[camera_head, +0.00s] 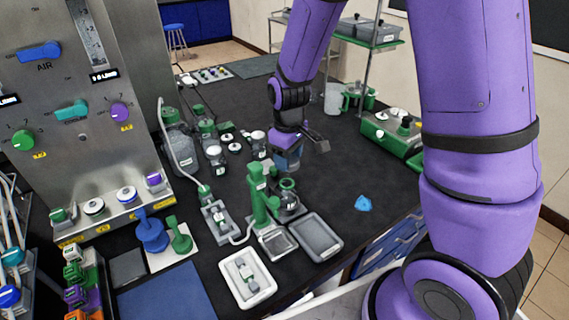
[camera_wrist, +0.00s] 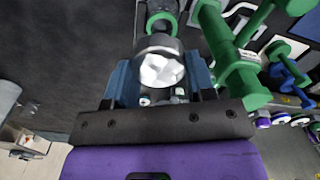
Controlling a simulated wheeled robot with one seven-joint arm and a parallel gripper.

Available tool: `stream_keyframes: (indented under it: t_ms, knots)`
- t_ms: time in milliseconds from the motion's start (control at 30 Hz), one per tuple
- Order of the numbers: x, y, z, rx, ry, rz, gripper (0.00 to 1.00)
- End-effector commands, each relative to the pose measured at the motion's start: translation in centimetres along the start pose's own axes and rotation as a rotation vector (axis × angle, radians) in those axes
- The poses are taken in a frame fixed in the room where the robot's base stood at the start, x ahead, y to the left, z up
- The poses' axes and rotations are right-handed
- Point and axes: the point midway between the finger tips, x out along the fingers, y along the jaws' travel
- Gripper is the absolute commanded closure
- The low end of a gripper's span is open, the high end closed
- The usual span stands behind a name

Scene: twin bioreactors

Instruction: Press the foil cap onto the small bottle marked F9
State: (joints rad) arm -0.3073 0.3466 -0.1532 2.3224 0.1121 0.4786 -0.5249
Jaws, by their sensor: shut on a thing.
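My gripper (camera_head: 288,160) hangs above the dark bench, near the middle of the head view. In the wrist view its two blue fingers (camera_wrist: 160,72) are closed on the sides of a crumpled silvery-white foil cap (camera_wrist: 161,71). A grey round rim shows just beyond the cap; I cannot tell whether it belongs to the cap or to something below. Several small bottles, one with a white top (camera_head: 215,155) and one at the back (camera_head: 257,140), stand left of my gripper. Their labels are too small to read, so I cannot tell which is F9.
A green-collared vessel (camera_head: 287,184) and a tall green stand (camera_head: 258,195) are close in front of my gripper. Grey trays (camera_head: 316,235) lie nearer. A green-and-white device (camera_head: 392,135) is at the right. The bench around a blue piece (camera_head: 363,203) is clear.

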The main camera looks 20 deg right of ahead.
Motion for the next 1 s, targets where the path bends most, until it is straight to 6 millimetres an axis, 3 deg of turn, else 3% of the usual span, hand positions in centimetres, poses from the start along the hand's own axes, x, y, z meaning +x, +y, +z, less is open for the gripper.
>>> stream_keyframes:
  t_ms: [233, 1000]
  knots:
    - [0.1, -0.2, 0.3, 0.0, -0.002, -0.001, 0.72]
    - [5.7, -0.1, 0.3, 0.0, -0.001, -0.001, 0.72]
